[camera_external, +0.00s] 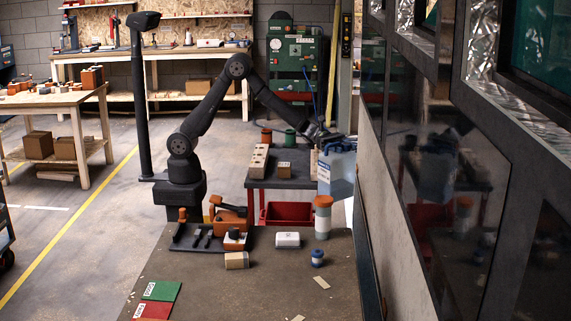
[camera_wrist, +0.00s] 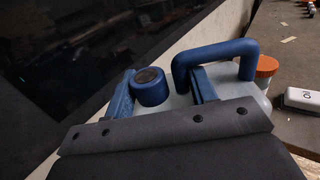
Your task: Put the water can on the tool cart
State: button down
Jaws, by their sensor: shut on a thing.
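The water can (camera_external: 337,172) is a pale blue container with a darker blue top. It hangs upright from my gripper (camera_external: 326,140) at the right end of the tool cart, beside the wall panel. In the wrist view its blue handle (camera_wrist: 214,50) and round blue cap (camera_wrist: 151,88) show between and beside the fingers of my gripper (camera_wrist: 163,82). My gripper is shut on the can; the exact contact is partly hidden. The tool cart (camera_external: 268,184) has a dark top and red frame. I cannot tell whether the can's base is over its top.
On the cart stand a beige block (camera_external: 258,160), a small box (camera_external: 284,170) and red and green cans. A white bottle with an orange cap (camera_external: 323,217) stands on the front table, near a white case (camera_external: 288,240). The dark wall panel (camera_external: 440,160) is close on the right.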

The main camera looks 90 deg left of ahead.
jog(key=s+a+f, duration=0.4)
jog(key=s+f, duration=0.1)
jog(key=f, duration=0.3)
jog(key=s+a+f, duration=0.4)
jog(key=f, duration=0.4)
jog(key=s+a+f, duration=0.4)
jog(key=s+f, duration=0.1)
jog(key=f, duration=0.3)
jog(key=w+a+r+n+t+y, duration=0.1)
jog(key=a+r+n+t+y, duration=0.2)
jog(key=r, duration=0.3)
jog(key=w+a+r+n+t+y, duration=0.1)
jog(key=a+r+n+t+y, duration=0.2)
jog(key=r+y, duration=0.3)
jog(key=shift+w+a+r+n, duration=0.35)
jog(key=shift+a+r+n, duration=0.2)
jog(key=shift+a+n, duration=0.05)
jog(key=shift+r, duration=0.1)
